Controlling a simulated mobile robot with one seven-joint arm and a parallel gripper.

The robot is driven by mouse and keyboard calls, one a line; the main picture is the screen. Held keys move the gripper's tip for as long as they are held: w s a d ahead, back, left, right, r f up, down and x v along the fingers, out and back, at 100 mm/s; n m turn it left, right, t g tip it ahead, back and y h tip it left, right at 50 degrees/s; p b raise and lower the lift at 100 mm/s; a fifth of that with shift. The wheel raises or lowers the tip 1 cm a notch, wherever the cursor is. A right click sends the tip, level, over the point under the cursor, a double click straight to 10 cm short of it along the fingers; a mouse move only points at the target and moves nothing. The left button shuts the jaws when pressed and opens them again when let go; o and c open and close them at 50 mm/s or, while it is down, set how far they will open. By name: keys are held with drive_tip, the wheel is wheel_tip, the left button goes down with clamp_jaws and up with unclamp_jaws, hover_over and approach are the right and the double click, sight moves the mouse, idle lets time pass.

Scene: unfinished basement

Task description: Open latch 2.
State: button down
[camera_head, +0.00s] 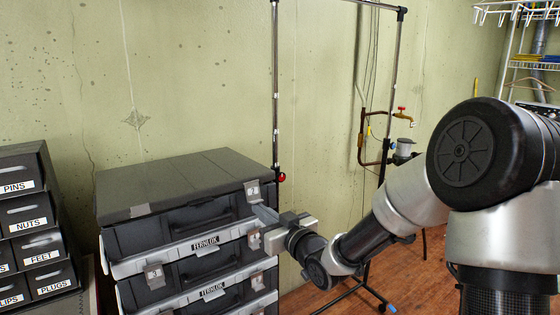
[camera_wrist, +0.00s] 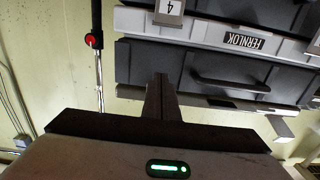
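A stack of dark grey cases (camera_head: 180,169) with pale front strips marked FERNLOK stands left of my arm in the head view. At the top case's right front corner is a grey latch (camera_head: 252,190); its number is too small to read clearly, but its place suggests latch 2. In the wrist view, upside down, a latch marked 4 (camera_wrist: 170,8) shows on the case below. My gripper (camera_head: 272,241) is beside the stack's right front, below the upper right latch. Its fingers (camera_wrist: 162,82) look together and empty, pointing toward the cases.
Another latch (camera_head: 154,276) is on the left of the second case. A grey flap (camera_head: 140,210) shows at the top case's left front edge. Labelled drawers (camera_head: 40,222) stand at left. A metal rack post (camera_head: 276,100) rises behind the stack, with a red knob (camera_head: 282,177).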

wheel_tip(320, 180, up, 3)
drive_tip(key=shift+a+r, duration=0.1)
drive_tip(key=shift+r, duration=0.05)
drive_tip(key=shift+s+d+r+p, duration=0.1)
drive_tip(key=shift+d+r+p, duration=0.1)
drive_tip(key=shift+r+p, duration=0.55)
drive_tip(key=shift+f, duration=0.35)
wheel_tip(320, 180, down, 3)
drive_tip(key=b, duration=0.3)
drive_tip(key=shift+f, duration=0.1)
drive_tip(key=shift+s, duration=0.1)
idle(0.3)
drive_tip(key=shift+v, duration=2)
drive_tip(key=shift+f, duration=0.1)
